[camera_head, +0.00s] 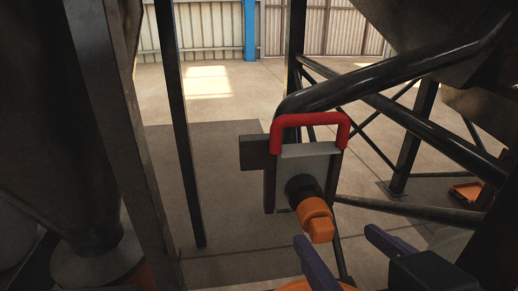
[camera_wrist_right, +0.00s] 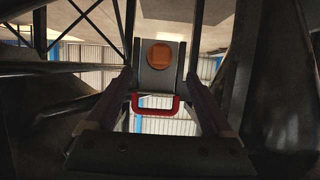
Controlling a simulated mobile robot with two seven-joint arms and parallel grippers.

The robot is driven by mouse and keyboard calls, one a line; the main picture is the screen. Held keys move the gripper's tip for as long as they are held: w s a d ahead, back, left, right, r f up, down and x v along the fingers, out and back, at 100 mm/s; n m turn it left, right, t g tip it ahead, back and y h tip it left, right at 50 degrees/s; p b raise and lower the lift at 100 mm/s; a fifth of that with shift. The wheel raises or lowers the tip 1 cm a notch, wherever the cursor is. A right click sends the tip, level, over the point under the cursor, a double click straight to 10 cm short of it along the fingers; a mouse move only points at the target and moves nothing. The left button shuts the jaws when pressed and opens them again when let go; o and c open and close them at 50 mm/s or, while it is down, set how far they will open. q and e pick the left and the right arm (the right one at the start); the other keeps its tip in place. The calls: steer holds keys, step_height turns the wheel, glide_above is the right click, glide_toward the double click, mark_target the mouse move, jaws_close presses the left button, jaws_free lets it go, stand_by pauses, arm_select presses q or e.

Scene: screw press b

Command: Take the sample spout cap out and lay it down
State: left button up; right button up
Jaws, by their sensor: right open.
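The orange sample spout cap (camera_head: 315,217) sits on the end of a short black spout (camera_head: 301,187) on a grey plate (camera_head: 310,165). In the right wrist view the cap (camera_wrist_right: 165,56) shows end-on, round with a square middle, between the lines of my fingers. My right gripper (camera_head: 336,236) is open, its two purple fingers apart. It is in front of the cap and a little lower right in the head view, with nothing between the fingers. Whether a finger touches the cap cannot be told. My left gripper is not in view.
A red handle (camera_head: 310,119) rises over the plate. A thick black pipe (camera_head: 390,77) slopes up to the right behind it. Dark posts (camera_head: 180,130) and a large hopper (camera_head: 60,140) stand to the left. An orange tray (camera_head: 466,190) lies at the far right.

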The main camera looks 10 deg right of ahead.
mark_target(323, 223)
steer(key=x, duration=0.7)
jaws_close()
stand_by(1.1)
steer(key=shift+s, duration=0.1)
